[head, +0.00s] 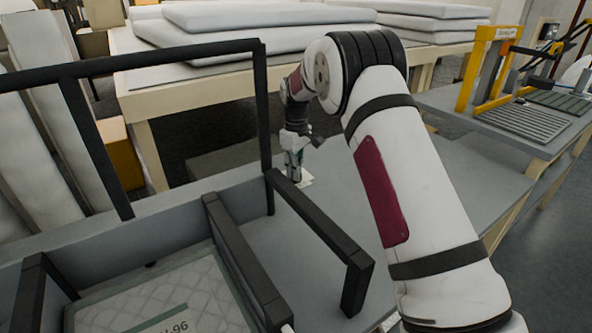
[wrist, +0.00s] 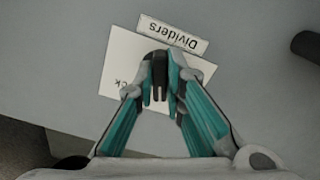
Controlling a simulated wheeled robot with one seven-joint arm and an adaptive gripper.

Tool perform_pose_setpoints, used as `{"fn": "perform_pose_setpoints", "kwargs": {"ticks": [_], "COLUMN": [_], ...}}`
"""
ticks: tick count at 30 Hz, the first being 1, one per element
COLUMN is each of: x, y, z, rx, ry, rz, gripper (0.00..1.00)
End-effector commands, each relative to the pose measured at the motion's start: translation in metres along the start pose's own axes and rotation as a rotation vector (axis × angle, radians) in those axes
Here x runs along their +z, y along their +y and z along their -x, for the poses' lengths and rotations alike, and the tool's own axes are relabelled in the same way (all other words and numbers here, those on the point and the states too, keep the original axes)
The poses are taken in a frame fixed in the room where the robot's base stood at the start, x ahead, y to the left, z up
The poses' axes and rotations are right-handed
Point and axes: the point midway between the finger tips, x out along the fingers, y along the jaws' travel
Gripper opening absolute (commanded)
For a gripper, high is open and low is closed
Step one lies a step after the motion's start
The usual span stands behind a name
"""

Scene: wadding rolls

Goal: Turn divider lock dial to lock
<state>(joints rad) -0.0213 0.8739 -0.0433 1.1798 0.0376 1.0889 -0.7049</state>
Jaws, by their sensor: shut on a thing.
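The dark lock dial (wrist: 159,70) shows in the wrist view, between my fingers. It stands on a white plate (wrist: 119,62) with partly hidden lettering ending in "ck". A label reading "Dividers" (wrist: 173,35) lies at the plate's edge. My gripper (wrist: 160,88) is shut on the dial, its two teal fingers on either side. In the head view my gripper (head: 295,176) points down at the grey surface, and a corner of the white plate (head: 307,180) shows beside it. The dial itself is hidden there, and its setting cannot be read.
A black-framed divider rack (head: 320,225) stands left of my arm, with a quilted pack (head: 150,300) in its grey bay. White pads (head: 250,20) lie stacked on a table behind. A yellow-framed device (head: 487,70) stands on the right bench. The grey surface around the plate is mostly clear.

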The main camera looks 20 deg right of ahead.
Motion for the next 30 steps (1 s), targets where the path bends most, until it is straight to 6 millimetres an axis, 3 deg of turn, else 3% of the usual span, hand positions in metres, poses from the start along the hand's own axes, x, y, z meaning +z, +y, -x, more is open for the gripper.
{"fn": "perform_pose_setpoints", "kwargs": {"ticks": [30], "x": [-0.0021], "y": [-0.0038], "z": [0.0004], "rx": [0.001], "ry": [0.000], "rz": [-0.909], "gripper": [0.00]}}
